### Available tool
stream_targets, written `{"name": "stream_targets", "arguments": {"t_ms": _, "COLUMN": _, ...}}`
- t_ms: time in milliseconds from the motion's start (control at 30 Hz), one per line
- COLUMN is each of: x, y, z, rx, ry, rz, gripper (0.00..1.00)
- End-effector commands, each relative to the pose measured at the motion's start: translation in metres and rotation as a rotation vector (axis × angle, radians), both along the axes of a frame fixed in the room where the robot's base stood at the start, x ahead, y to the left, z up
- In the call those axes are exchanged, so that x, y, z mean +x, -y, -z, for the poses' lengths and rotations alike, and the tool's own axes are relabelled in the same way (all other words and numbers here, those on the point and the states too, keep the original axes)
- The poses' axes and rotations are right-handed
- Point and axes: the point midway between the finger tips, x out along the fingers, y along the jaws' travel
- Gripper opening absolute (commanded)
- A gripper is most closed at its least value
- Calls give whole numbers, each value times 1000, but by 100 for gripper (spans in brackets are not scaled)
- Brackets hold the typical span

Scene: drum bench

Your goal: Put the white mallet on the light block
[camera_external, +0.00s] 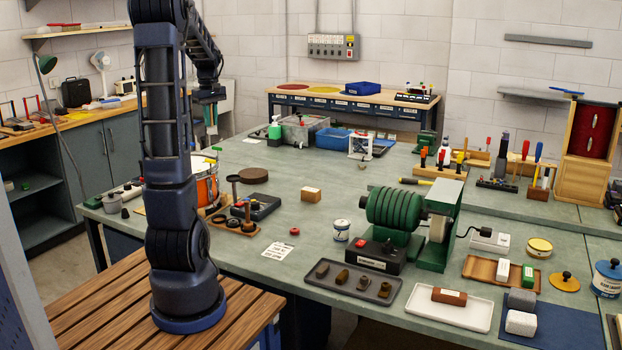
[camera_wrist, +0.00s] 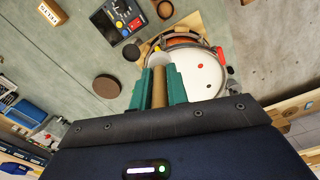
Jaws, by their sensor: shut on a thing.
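My gripper (camera_wrist: 162,85) has teal fingers shut on a tan, stick-like handle, with a small whitish end just beyond the fingertips; this looks like the white mallet (camera_wrist: 159,62). A light wooden block (camera_external: 311,194) with a white label sits on the bench right of the drum. It also shows at the wrist view's top left (camera_wrist: 52,12), apart from the mallet.
The drum (camera_external: 207,186) has a white head (camera_wrist: 205,78). A brown round pad (camera_external: 253,175) and a dark box with knobs (camera_external: 258,207) stand between drum and wooden block. A green ribbed machine (camera_external: 395,208) stands farther right. Bare bench surrounds the wooden block.

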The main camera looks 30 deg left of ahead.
Motion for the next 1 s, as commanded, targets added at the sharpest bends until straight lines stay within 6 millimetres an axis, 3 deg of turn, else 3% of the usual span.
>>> {"name": "stream_targets", "arguments": {"t_ms": 467, "x": 91, "y": -81, "z": -16, "rx": -1, "ry": 0, "rz": -11, "gripper": 0}}
{"name": "stream_targets", "arguments": {"t_ms": 1000, "x": 188, "y": -185, "z": -7, "rx": 0, "ry": -1, "rz": -8, "gripper": 0}}
